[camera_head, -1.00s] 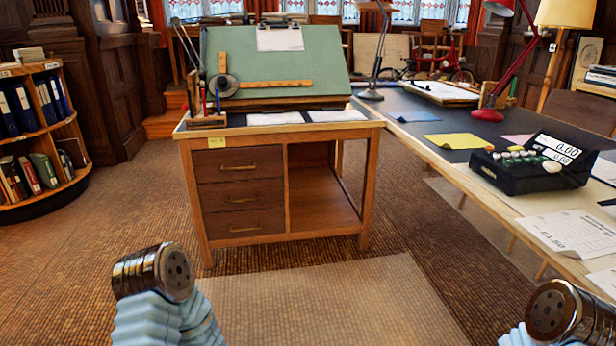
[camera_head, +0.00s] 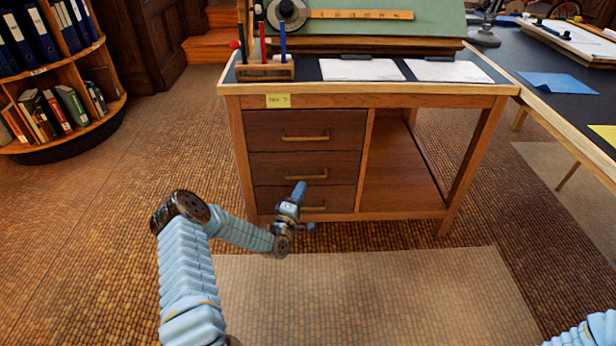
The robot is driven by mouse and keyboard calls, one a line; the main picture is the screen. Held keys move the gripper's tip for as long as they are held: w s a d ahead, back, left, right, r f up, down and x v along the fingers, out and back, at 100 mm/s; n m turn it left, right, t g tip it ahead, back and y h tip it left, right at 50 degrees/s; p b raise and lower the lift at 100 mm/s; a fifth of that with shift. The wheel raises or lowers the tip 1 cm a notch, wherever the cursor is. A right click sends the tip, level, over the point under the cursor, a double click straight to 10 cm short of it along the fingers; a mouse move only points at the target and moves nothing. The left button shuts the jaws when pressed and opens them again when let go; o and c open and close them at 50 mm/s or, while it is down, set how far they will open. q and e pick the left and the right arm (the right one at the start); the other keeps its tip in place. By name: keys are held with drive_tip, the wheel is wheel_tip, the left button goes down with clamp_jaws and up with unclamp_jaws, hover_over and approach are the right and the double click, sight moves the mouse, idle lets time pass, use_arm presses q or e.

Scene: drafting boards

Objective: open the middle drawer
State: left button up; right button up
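The wooden desk has a stack of three drawers on its left side, all flush with the front. The middle drawer (camera_head: 272,168) is closed, with a horizontal bar handle (camera_head: 304,175). My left gripper (camera_head: 302,205) is in front of the stack, below the middle handle, and covers part of the bottom drawer (camera_head: 340,199). It looks apart from the middle handle, and nothing shows in it. Its finger gap is too small to make out. My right gripper is out of view; only a bit of my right arm shows at the bottom right corner.
The top drawer (camera_head: 270,130) is closed below a yellow label (camera_head: 278,101). An open shelf bay (camera_head: 400,175) is right of the drawers. A side table (camera_head: 560,105) stands at right, a bookshelf (camera_head: 60,130) at far left. The floor before the desk is clear.

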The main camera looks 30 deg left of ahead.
sight(308, 177)
use_arm(q)
drive_tip(key=x, duration=0.7)
drive_tip(key=shift+d, duration=0.1)
drive_tip(key=shift+c, duration=0.3)
clamp_jaws()
